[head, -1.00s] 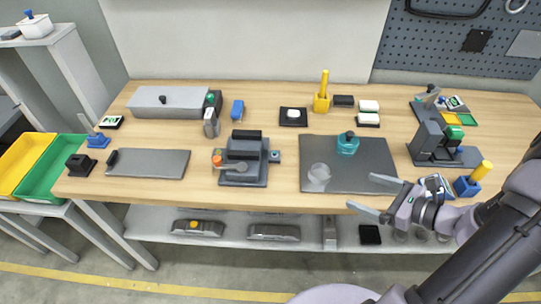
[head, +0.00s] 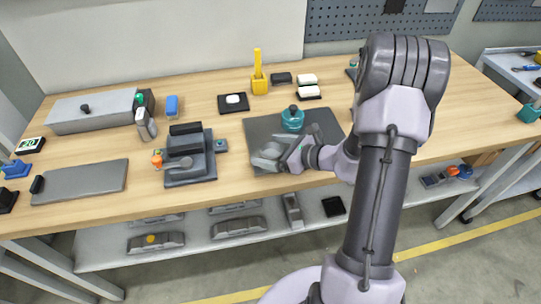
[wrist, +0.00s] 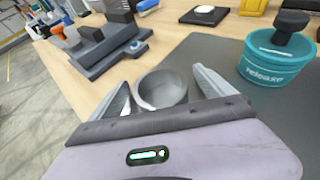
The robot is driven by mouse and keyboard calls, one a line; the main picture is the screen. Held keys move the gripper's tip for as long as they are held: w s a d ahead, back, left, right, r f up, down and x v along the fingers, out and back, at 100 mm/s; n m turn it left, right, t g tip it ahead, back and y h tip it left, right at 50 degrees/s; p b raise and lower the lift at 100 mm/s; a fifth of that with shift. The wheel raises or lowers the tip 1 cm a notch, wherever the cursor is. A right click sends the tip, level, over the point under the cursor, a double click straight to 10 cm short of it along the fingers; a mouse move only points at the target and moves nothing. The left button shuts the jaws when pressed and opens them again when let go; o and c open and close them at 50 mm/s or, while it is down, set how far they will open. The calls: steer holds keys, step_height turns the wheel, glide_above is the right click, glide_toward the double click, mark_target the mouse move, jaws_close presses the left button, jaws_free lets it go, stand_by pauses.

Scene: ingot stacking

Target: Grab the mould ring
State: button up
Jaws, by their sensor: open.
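The mould ring (wrist: 162,90) is a grey, open-topped round ring on the dark mat (wrist: 205,55). In the wrist view it stands between the two fingers of my gripper (wrist: 165,92), which is open. The fingers are on either side of it; I cannot tell whether they touch it. In the head view my gripper (head: 278,158) reaches over the front left part of the mat, and the ring is hard to make out behind the fingers. A teal pot marked "release" (wrist: 275,60) stands to the right, with a dark brush handle in it.
A dark grey press-like device (head: 190,160) stands left of the mat. A yellow holder (head: 259,85), a black dish with a white piece (head: 233,103) and white blocks (head: 308,79) lie behind. My arm covers the bench's right part.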

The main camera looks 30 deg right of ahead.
steer(key=shift+r, duration=0.1)
steer(key=shift+c, duration=0.2)
steer(key=c, duration=1.8)
steer(key=shift+c, duration=0.2)
